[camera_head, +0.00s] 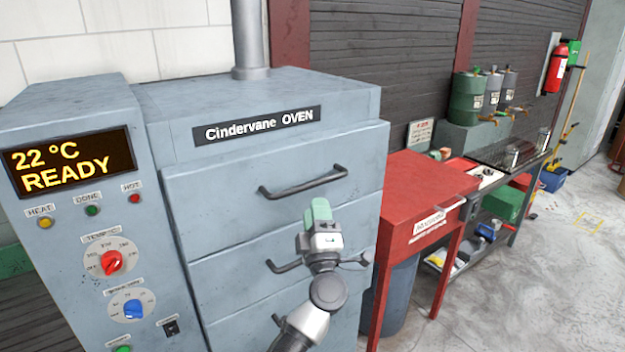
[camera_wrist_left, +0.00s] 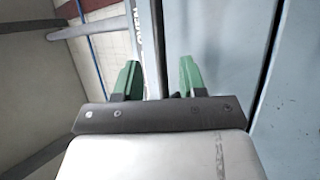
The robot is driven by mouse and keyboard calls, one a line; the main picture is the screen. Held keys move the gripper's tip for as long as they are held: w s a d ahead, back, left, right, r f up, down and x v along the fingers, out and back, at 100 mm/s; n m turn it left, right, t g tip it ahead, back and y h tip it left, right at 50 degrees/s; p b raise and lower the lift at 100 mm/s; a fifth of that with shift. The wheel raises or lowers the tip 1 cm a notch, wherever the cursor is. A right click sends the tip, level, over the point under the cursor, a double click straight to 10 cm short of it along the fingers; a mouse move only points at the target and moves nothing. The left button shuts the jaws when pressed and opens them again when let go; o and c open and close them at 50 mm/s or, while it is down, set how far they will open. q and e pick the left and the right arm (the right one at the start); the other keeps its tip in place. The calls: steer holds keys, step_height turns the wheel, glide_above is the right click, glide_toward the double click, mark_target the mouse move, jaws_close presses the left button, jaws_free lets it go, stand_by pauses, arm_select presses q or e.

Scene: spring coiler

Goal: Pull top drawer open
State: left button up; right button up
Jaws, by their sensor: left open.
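The grey-blue Cindervane oven has a top drawer (camera_head: 230,190) that sits closed, with a dark bar handle (camera_head: 305,182) across its upper middle. My left gripper (camera_head: 319,210) is in front of the drawer, just below that handle in the picture, with green fingertips pointing up. My right gripper is not in view.
A lower drawer handle (camera_head: 284,266) is partly hidden behind my left gripper. A control panel (camera_head: 85,230) with a "22 °C READY" display stands at left. A red table (camera_head: 415,190) stands close to the oven's right side. Open floor (camera_head: 490,300) lies at the lower right.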

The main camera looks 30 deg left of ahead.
mark_target(312, 184)
arm_select(q)
steer(key=p+x, duration=0.1)
steer(key=x, duration=0.6)
steer(key=shift+w, duration=0.1)
steer(key=shift+a, duration=0.1)
jaws_close()
